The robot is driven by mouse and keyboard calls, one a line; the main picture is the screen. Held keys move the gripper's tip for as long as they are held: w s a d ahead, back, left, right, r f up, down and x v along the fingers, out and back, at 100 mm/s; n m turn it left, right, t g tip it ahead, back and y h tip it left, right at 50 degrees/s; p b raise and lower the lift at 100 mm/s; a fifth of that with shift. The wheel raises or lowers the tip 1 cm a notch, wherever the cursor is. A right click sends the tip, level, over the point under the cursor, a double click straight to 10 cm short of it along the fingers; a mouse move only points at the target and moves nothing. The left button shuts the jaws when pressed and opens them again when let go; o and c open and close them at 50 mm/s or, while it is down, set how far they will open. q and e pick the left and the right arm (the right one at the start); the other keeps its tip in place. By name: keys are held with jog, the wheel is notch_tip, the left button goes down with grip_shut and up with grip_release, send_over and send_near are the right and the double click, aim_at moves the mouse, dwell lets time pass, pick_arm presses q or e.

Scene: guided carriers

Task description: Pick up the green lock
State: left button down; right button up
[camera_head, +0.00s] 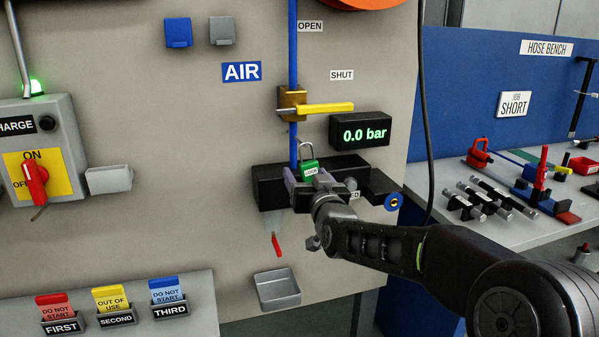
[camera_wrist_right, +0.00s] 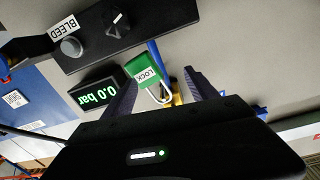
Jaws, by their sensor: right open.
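The green lock (camera_head: 309,167) has a white LOCK label and a grey shackle pointing up. It is at the black block (camera_head: 268,172) under the blue pipe, below the yellow handle (camera_head: 325,109). My right gripper (camera_head: 306,181) is open right in front of it and hides its lower part. In the right wrist view the lock (camera_wrist_right: 143,74) shows between the open fingers (camera_wrist_right: 160,78), closer to the left one. I cannot tell whether a finger touches it. My left gripper is out of view.
The pressure display (camera_head: 361,131) reads 0.0 bar, right of the lock. A small grey tray (camera_head: 277,290) and a red tag (camera_head: 277,245) are below. A charge switch box (camera_head: 42,150) is left. The hose bench (camera_head: 520,225) with several tools is right.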

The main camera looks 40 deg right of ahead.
aim_at(307, 168)
jog(key=shift+s+d, duration=0.2)
jog(key=shift+d, duration=0.05)
jog(key=shift+w, duration=0.35)
jog(key=shift+p+x, duration=0.5)
jog(key=shift+x, duration=0.4)
jog(key=shift+w+f, duration=0.1)
jog(key=shift+w, duration=0.05)
